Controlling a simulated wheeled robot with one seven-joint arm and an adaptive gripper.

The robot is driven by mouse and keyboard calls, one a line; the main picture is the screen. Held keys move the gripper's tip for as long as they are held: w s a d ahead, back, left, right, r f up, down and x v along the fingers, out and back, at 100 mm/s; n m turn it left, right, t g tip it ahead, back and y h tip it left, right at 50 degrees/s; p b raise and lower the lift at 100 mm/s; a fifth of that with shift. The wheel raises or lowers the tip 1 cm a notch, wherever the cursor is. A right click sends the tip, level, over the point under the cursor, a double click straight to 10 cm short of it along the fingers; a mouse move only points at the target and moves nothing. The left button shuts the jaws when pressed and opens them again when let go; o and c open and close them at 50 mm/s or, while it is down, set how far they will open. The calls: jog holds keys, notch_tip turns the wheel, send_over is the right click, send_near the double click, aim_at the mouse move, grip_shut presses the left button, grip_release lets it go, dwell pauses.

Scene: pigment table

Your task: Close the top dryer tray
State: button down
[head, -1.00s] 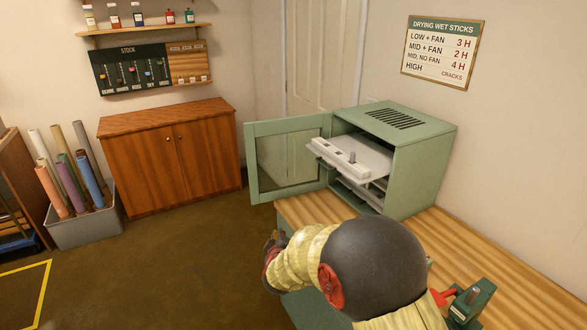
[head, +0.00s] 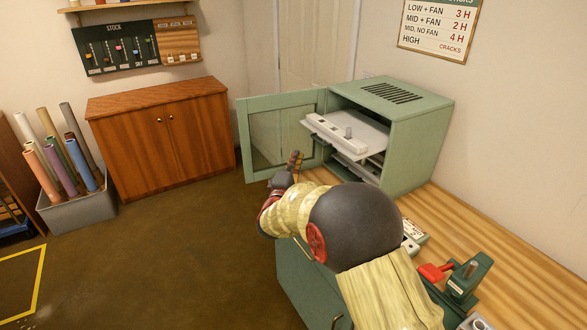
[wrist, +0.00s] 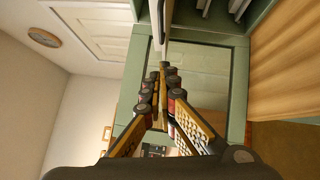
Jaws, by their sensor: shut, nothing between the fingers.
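The green dryer (head: 425,135) stands on the wooden worktop with its door (head: 244,150) swung open to the left. My gripper (head: 296,158) is shut and empty, pointing up, to the left of and below the top tray's front in the head view. In the wrist view my fingertips (wrist: 164,70) are together, close below a pale edge (wrist: 158,25), likely the tray. Contact cannot be told.
The open door stands close on the left of my gripper. A red-handled green device (head: 465,275) is on the worktop (head: 490,230) at right. A wooden cabinet (head: 165,140) and a bin of rolls (head: 75,210) stand farther left. The floor between is clear.

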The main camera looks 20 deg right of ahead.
jog(key=w+d+r+b, duration=0.1)
jog(key=w+d+b, duration=0.1)
jog(key=w+d, duration=0.2)
jog(key=shift+d+r+b, duration=0.15)
jog(key=shift+d+b, duration=0.15)
jog(key=shift+d, duration=0.7)
jog(key=shift+w, duration=0.1)
jog(key=w+d, duration=0.1)
jog(key=d, duration=0.5)
jog(key=w+d+p, duration=0.1)
jog(key=d, duration=0.4)
jog(key=w+d+p, duration=0.1)
jog(key=d, duration=0.5)
jog(key=shift+w+d, duration=0.2)
jog(key=shift+d, duration=0.15)
